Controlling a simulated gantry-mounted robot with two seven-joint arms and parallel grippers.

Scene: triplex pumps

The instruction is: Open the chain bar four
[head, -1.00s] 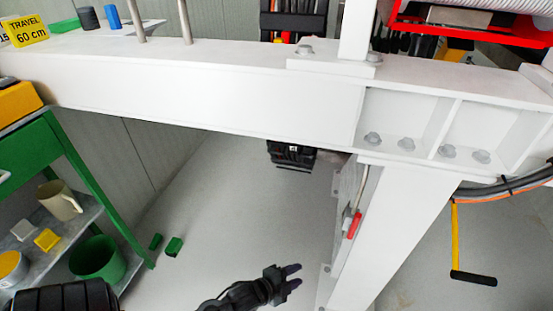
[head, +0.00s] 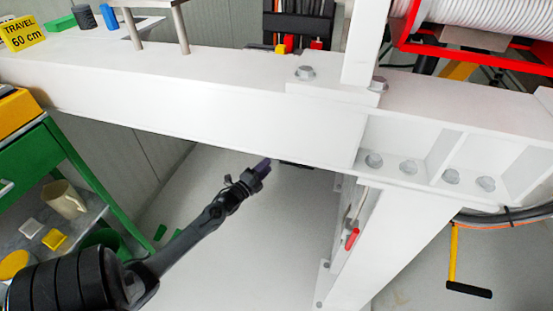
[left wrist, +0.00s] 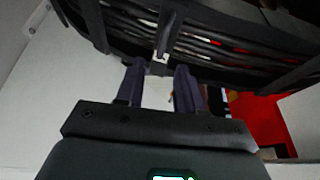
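A black cable chain (left wrist: 225,40) spans the top of the left wrist view, with cables inside it. Several dark crossbars (left wrist: 168,25) lie over the cables; I cannot tell which is bar four. One bar ends in a small white tip (left wrist: 160,57) just ahead of my left gripper (left wrist: 158,68). That gripper's two dark fingers are parallel and apart, with an empty-looking gap, so it is open. Whether a finger touches the bar is unclear. In the head view my left gripper (head: 264,168) is at the lower edge of the white beam, and the chain there is hidden. My right gripper is not in view.
The white beam (head: 200,105) and its post (head: 385,245) bound the space above and to the right. A red-handled valve (head: 352,238) is on the post. A green cart (head: 80,165) with a mug (head: 65,200) stands left. Floor (head: 260,250) is clear. Something red (left wrist: 262,125) lies beyond the right finger.

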